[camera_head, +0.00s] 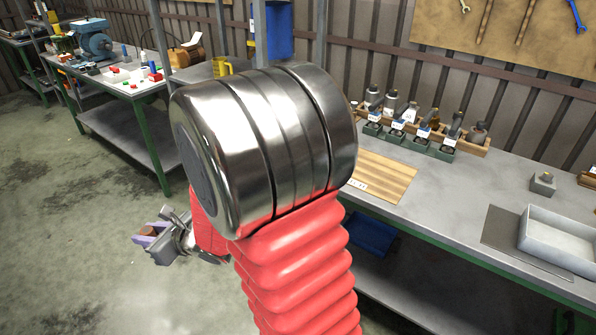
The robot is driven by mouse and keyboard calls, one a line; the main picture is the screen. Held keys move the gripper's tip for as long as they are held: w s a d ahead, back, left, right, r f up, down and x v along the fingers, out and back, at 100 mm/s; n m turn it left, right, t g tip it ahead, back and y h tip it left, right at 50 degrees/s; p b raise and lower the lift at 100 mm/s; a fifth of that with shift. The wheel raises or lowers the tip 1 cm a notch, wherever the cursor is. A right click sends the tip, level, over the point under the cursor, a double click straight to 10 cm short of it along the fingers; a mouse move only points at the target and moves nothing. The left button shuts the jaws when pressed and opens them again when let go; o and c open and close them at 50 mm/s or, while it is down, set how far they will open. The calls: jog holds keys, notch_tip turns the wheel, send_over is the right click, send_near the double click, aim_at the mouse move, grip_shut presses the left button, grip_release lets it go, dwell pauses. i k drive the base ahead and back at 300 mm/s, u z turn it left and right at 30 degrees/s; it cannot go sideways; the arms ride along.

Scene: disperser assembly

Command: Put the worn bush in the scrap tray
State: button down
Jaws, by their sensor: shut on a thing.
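My gripper (152,243) is low at the left of centre, out over the floor and away from the benches. It is shut on a small rust-brown round piece (148,231), which looks like the worn bush; the jaws hide most of it. A shallow pale grey tray (565,262) sits on the right bench at the picture's right edge. It may be the scrap tray; no label is readable, and the part of its inside that shows looks empty. My arm's large metal joint and red sleeve fill the middle of the view.
The right bench (455,205) carries a wooden board (383,178), a rack of several labelled parts, a dark flat mat (502,228) beside the tray, and a small grey block (543,183). Another bench with tools (120,85) stands at the back left. Open floor (70,200) lies at the left.

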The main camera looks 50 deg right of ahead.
aim_at(556, 245)
jog(key=z, duration=0.15)
jog(key=i, duration=0.2)
jog(key=z, duration=2.7)
jog(key=k, duration=0.65)
jog(key=z, duration=0.05)
jog(key=i, duration=0.45)
jog(key=z, duration=0.25)
